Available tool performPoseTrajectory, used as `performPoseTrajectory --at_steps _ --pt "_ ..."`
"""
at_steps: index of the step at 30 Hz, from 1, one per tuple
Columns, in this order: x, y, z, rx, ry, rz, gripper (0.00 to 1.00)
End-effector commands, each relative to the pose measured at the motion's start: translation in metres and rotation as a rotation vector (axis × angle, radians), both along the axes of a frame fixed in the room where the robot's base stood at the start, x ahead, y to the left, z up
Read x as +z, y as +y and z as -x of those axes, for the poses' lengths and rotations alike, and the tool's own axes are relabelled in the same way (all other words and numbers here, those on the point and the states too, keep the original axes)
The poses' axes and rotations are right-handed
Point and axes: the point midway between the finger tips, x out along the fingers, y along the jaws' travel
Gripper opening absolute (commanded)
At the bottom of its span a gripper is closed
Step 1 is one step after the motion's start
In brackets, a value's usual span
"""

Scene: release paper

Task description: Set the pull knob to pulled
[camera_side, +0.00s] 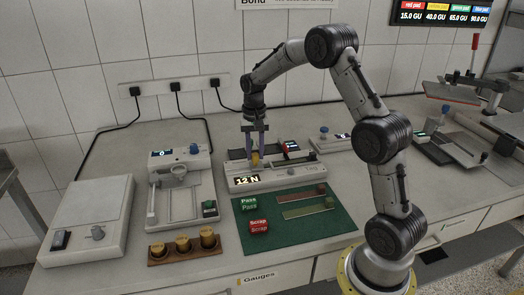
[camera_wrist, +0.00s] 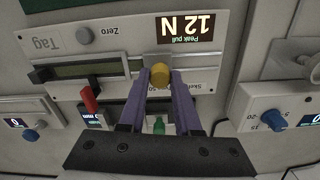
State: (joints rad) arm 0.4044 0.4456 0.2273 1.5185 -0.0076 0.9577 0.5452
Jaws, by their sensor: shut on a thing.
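The pull knob (camera_wrist: 160,74) is yellow and sits on a light grey tester (camera_wrist: 115,68), beside a long dark slot. The tester's display (camera_wrist: 186,28) reads 12 N, with "Peak pull" under it in the wrist view. My gripper (camera_wrist: 161,78) has purple fingers, one on each side of the knob, and is shut on it. In the side view the knob (camera_side: 255,160) shows between the fingers of my gripper (camera_side: 255,155), which points down from above. The knob's base is partly hidden by the fingers.
In front of the tester lies a green mat (camera_side: 290,235) with Pass (camera_side: 248,203) and Scrap (camera_side: 259,227) blocks and two strips. A wooden tray (camera_side: 158,258) of brass weights and a stand with a blue knob (camera_side: 193,149) are left. A red lever (camera_wrist: 90,98) is close to the fingers.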

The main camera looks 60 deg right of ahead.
Motion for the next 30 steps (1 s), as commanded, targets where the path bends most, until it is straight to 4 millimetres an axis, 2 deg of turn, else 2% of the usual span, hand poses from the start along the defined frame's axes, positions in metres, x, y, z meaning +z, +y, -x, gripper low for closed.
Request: performPoseTrajectory --at_steps 1,7,18,19,23,24,30 --pt "0.001 0.014 -0.015 0.009 -0.014 -0.003 0.00" --pt "0.002 0.042 -0.042 0.006 -0.018 -0.004 0.00" --pt "0.002 0.045 -0.045 0.002 -0.014 -0.003 0.00" --pt "0.002 0.045 -0.045 0.002 -0.014 -0.003 0.35" --pt "0.001 0.044 -0.045 0.002 -0.012 -0.002 0.59" --pt "0.001 0.044 -0.045 0.002 -0.012 -0.002 0.62" --pt "0.001 0.044 -0.044 0.002 -0.010 -0.003 0.62"
